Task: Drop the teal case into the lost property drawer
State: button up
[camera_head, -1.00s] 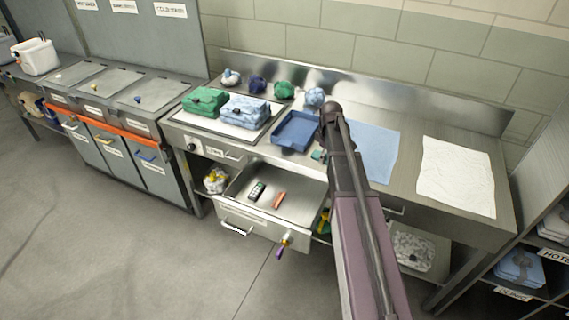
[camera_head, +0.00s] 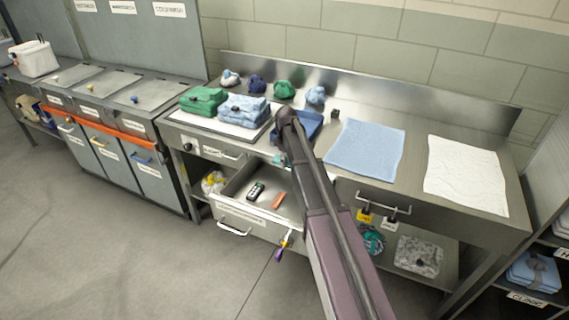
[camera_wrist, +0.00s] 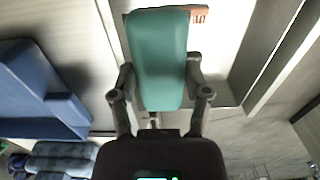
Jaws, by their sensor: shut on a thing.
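The teal case (camera_wrist: 160,60) is between the two fingers of my gripper (camera_wrist: 158,85) in the wrist view, its long side pointing away from the wrist. In the head view only a small teal bit of the case (camera_head: 279,160) shows beside my arm, which hides most of the gripper. The lost property drawer (camera_head: 236,190) is pulled out below the counter. The case is above the drawer's back part, near the counter edge. The drawer's pale floor (camera_wrist: 225,40) shows behind the case in the wrist view.
A dark device (camera_head: 256,191) and an orange item (camera_head: 278,200) lie in the drawer. A blue tray (camera_head: 308,127) sits on the counter above, partly behind my arm; it also shows at left in the wrist view (camera_wrist: 35,90). A blue cloth (camera_head: 366,150) lies to the right.

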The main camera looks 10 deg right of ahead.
jog(key=shift+f, duration=0.15)
jog(key=shift+f+b, duration=2.85)
jog(key=shift+b, duration=0.15)
jog(key=o, duration=1.2)
jog(key=shift+s, duration=0.1)
